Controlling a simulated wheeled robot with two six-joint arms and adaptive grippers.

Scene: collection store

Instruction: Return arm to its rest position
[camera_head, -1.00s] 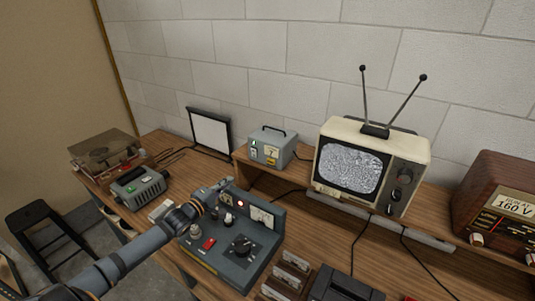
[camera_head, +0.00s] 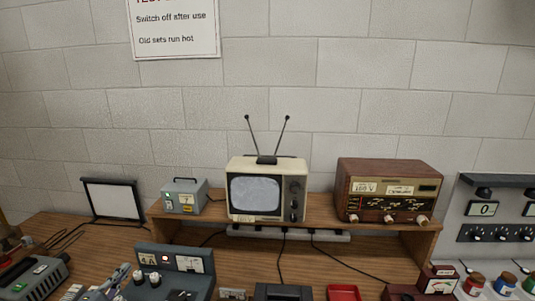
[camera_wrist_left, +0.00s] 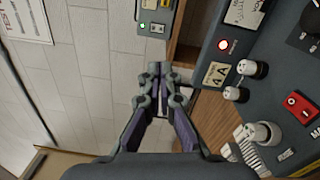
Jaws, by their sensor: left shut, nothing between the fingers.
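My left gripper (camera_head: 116,279) shows at the lower left of the head view, in front of the grey control panel (camera_head: 190,282). In the left wrist view the gripper's fingers (camera_wrist_left: 160,84) meet at their tips, with nothing between them. Most of the left arm is outside the head view. My right arm and gripper are not in view.
A television (camera_head: 267,190) and a brown radio (camera_head: 388,191) stand on a wooden shelf (camera_head: 330,220) against the block wall. A grey box (camera_head: 184,196) with a handle stands left of the television. A framed screen (camera_head: 113,199) stands farther left. Coloured jars (camera_head: 473,283) stand at the right.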

